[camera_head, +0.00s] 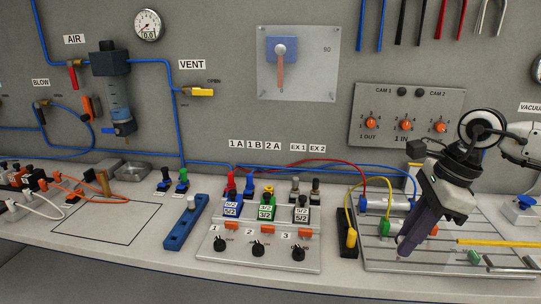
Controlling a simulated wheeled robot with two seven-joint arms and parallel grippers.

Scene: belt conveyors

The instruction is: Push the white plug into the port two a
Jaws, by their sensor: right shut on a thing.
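My right gripper (404,248) reaches down from the right over the grey slotted plate. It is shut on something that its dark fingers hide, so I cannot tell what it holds. The label strip 1A, 1B, 2A (255,144) is on the back wall. Below it stand a red fitting (230,181), a blue fitting (249,184) and a green valve block (267,198). The opening of port 2A is too small to make out. I cannot identify the white plug for certain. My left gripper is not in view.
A valve panel (232,258) with black knobs stands mid-bench, left of my right gripper. A yellow-and-black block (348,240) and cylinders with a blue end (363,203) and a green end (386,228) are near the gripper. Several hoses cross behind. An outlined bench area (95,222) at left is clear.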

